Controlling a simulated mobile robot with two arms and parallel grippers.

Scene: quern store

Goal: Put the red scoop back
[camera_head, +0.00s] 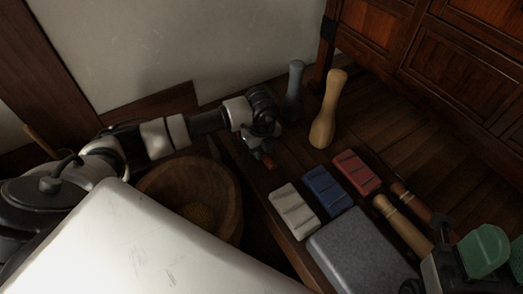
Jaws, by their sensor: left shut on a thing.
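My left gripper (264,152) is shut on a small red thing (268,162), of which only a bit shows below the fingers. It looks like the red scoop, but my gripper hides most of it. The gripper is over the left edge of the dark wooden bench, beyond the white block (294,209). Whether the red thing touches the wood cannot be told.
A round wooden bowl (160,191) stands left of the bench edge. Blue (326,191) and red (357,172) blocks, a grey slab (362,257), wooden-handled tools (403,226) and a green-topped object (486,251) lie right. Pale (328,112) and grey (294,88) pestle-like pieces stand behind.

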